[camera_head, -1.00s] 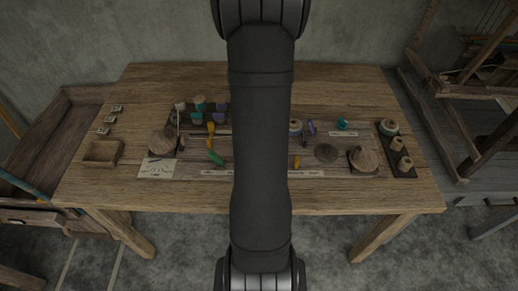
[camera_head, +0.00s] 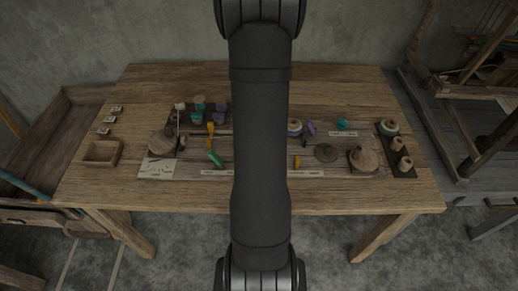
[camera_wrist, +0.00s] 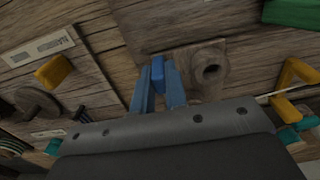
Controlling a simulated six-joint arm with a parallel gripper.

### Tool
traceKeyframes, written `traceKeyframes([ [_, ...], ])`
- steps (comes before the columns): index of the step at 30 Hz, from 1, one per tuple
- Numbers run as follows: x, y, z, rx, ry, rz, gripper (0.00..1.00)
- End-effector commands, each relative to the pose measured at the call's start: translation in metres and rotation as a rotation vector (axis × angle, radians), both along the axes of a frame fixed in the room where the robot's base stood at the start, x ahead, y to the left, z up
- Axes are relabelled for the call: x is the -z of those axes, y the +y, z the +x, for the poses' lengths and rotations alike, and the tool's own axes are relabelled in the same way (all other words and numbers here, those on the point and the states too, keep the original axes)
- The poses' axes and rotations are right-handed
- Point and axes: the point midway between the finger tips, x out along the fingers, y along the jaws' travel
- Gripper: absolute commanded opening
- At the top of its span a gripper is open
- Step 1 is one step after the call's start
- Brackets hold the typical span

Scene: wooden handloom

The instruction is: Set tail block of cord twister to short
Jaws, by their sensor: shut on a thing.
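My gripper (camera_wrist: 158,88) shows in the wrist view, with two blue fingers closed on a small upright blue piece (camera_wrist: 158,68). The blue piece stands at a wooden block (camera_wrist: 190,60) with a round holed boss (camera_wrist: 210,69) just right of the fingers. I cannot tell whether the blue piece is fixed to this block, or read any short mark beside it. The block sits on a planked wooden board (camera_wrist: 95,62). In the head view my own arm hides the gripper and the middle of the board (camera_head: 225,168).
In the wrist view a yellow piece (camera_wrist: 54,71) and paper label (camera_wrist: 38,47) lie left, a green bar (camera_wrist: 292,12) upper right, and a yellow hooked piece (camera_wrist: 294,76) right. A dark rack with spools (camera_head: 398,150) stands at the table's right; a wooden tray (camera_head: 101,153) stands left.

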Motion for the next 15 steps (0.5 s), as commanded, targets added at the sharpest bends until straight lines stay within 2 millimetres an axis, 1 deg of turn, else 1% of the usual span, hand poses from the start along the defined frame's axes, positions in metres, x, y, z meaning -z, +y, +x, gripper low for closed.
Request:
traceKeyframes([
  [4, 0.000, 0.018, 0.001, -0.005, 0.000, 0.000, 0.00],
  [10, 0.000, 0.054, 0.001, -0.006, 0.000, 0.000, 0.00],
  [12, 0.000, 0.063, 0.001, -0.004, 0.000, 0.000, 0.00],
  [15, 0.000, 0.071, 0.000, -0.002, 0.000, 0.000, 0.00],
])
